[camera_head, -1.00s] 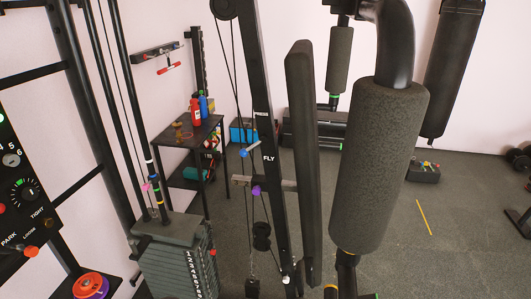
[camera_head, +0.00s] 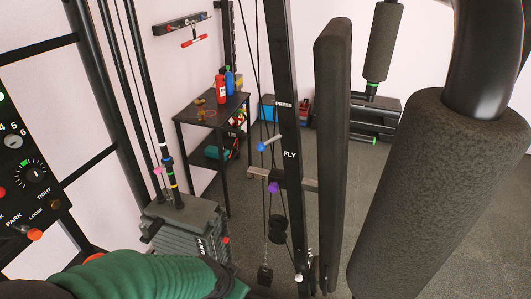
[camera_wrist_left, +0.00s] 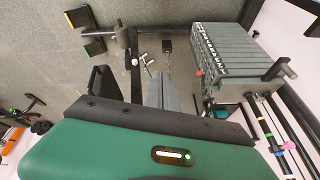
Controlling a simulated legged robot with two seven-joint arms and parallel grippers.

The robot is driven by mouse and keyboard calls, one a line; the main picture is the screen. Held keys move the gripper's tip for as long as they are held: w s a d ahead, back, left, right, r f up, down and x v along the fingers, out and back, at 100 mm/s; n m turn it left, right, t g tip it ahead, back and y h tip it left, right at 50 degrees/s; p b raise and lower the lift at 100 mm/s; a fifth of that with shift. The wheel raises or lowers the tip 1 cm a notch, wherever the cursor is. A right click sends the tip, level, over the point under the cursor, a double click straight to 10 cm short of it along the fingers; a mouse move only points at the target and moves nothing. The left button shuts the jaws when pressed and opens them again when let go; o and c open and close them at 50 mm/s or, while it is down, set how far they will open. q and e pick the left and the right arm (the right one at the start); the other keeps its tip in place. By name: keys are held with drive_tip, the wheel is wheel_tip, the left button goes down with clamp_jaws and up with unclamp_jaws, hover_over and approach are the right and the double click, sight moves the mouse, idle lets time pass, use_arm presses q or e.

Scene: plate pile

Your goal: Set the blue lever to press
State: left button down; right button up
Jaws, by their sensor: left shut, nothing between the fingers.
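The blue lever (camera_head: 268,143) is a short metal rod with a blue ball end on the black upright post (camera_head: 285,80) in the head view. Its ball end points left and slightly down. It sits between the PRESS label above and the FLY label below, nearer FLY. I cannot make out the blue lever there.
A purple knob (camera_head: 273,187) sits below the lever on the post. A weight stack (camera_head: 185,228) stands at left, and tall pads (camera_head: 333,140) and a large roller (camera_head: 440,190) stand at right. A dark table (camera_head: 211,112) with bottles is behind.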

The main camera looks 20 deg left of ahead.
use_arm(q)
drive_tip(key=w+d+r+m+t+p, duration=0.1)
drive_tip(key=w+r+m+t, duration=0.25)
drive_tip(key=w, duration=0.25)
drive_tip(key=w+d+r+m+t, duration=0.1)
drive_tip(key=w+r+m+t, duration=0.15)
drive_tip(key=w+m, duration=0.25)
drive_tip(key=w+d+r+m+t, duration=0.1)
drive_tip(key=w+r+m+t, duration=0.2)
drive_tip(key=r+m, duration=0.3)
drive_tip(key=w+d+r+m+t+h+p, duration=0.1)
drive_tip(key=w+r+m+t, duration=0.3)
drive_tip(key=r+m, duration=0.3)
drive_tip(key=shift+w+r, duration=0.2)
drive_tip(key=shift+r, duration=0.35)
use_arm(e)
drive_tip(key=shift+d+r, duration=0.2)
drive_tip(key=shift+r, duration=0.25)
drive_tip(key=shift+d+r, duration=0.2)
drive_tip(key=shift+r, duration=0.25)
use_arm(q)
drive_tip(key=shift+a, duration=0.1)
